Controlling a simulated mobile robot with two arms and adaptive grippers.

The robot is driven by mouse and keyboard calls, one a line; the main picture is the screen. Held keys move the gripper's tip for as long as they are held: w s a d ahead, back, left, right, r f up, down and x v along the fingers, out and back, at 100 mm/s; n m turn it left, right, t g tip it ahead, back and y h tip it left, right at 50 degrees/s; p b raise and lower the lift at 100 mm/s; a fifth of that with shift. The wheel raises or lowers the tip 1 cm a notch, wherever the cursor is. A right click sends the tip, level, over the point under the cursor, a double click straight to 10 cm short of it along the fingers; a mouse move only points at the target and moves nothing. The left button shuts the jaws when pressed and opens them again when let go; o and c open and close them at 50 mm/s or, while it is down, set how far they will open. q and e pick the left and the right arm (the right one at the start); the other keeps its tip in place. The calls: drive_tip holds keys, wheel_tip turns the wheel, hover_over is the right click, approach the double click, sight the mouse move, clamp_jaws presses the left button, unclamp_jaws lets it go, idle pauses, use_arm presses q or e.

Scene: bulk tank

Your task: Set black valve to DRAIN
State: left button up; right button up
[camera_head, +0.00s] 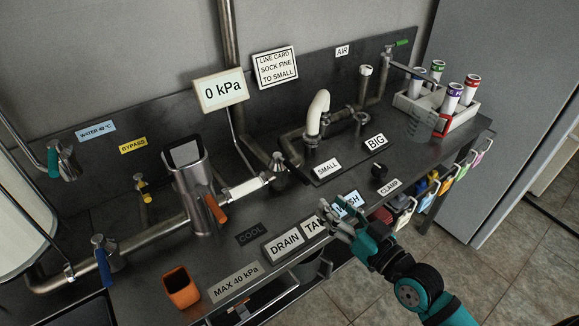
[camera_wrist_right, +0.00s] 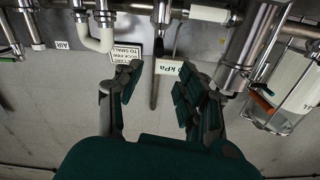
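A row of labels runs along the front edge of the bench in the head view: DRAIN (camera_head: 285,245), TANK (camera_head: 313,225) and WASH (camera_head: 348,203). My right gripper (camera_head: 338,213) is over the TANK and WASH labels and partly covers them. Its fingers also show in the right wrist view (camera_wrist_right: 158,88), spread apart with nothing held between them. A small black knob (camera_head: 379,170) stands next to the CLAMP label (camera_head: 390,187). I cannot tell whether it is the black valve; no handle shows clearly at DRAIN. My left gripper is not in view.
An orange cup (camera_head: 181,287) stands at the front left. A white rack (camera_head: 437,120) with several tubes stands at the right. Coloured tags hang off the right edge.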

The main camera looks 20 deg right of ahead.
sight(293, 166)
drive_tip(key=b+x, duration=0.1)
drive_tip(key=x, duration=1.4)
drive_tip(key=shift+w+f, duration=0.15)
drive_tip(key=shift+c, duration=0.4)
clamp_jaws()
